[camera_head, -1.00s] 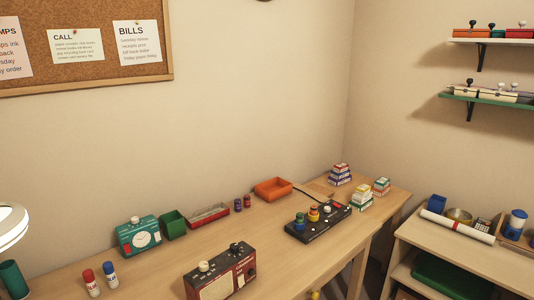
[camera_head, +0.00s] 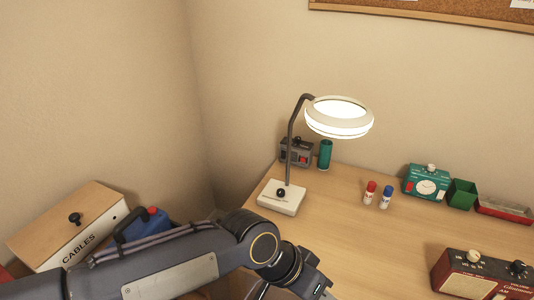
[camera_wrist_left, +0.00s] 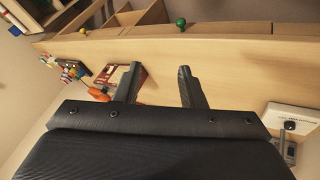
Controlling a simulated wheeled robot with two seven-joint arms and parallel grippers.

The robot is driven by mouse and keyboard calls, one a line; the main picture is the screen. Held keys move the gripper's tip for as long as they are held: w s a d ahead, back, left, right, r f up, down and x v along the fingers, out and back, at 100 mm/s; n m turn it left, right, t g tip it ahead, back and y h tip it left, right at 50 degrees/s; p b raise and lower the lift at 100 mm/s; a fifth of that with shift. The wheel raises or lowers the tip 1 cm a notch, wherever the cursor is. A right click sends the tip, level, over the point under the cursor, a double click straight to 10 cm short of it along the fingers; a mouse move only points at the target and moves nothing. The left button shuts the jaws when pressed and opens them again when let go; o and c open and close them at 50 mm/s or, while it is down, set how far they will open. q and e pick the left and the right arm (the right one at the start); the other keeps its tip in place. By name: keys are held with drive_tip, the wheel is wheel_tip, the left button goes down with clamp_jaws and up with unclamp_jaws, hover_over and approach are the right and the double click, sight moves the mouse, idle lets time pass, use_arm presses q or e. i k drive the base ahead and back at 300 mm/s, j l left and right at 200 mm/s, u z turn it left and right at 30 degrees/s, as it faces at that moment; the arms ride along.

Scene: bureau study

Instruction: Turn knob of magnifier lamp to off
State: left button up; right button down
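The magnifier lamp stands at the left end of the desk in the head view, its ring head (camera_head: 339,117) glowing. Its white base (camera_head: 281,203) carries a round black knob (camera_head: 280,192) on top. The base shows at the right edge of the left wrist view (camera_wrist_left: 291,115), with the dark knob (camera_wrist_left: 290,126) on it. My left gripper (camera_wrist_left: 158,68) is open and empty, its two fingers apart over the desk. In the head view the left arm reaches in from the left, below the lamp base and apart from it; the fingers are cut off there. The right gripper is not in view.
A grey box (camera_head: 297,152) and a green cylinder (camera_head: 325,155) stand behind the lamp. Desk between lamp base and radio is clear.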

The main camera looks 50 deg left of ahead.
sight(281, 192)
drive_tip(key=u, duration=1.55)
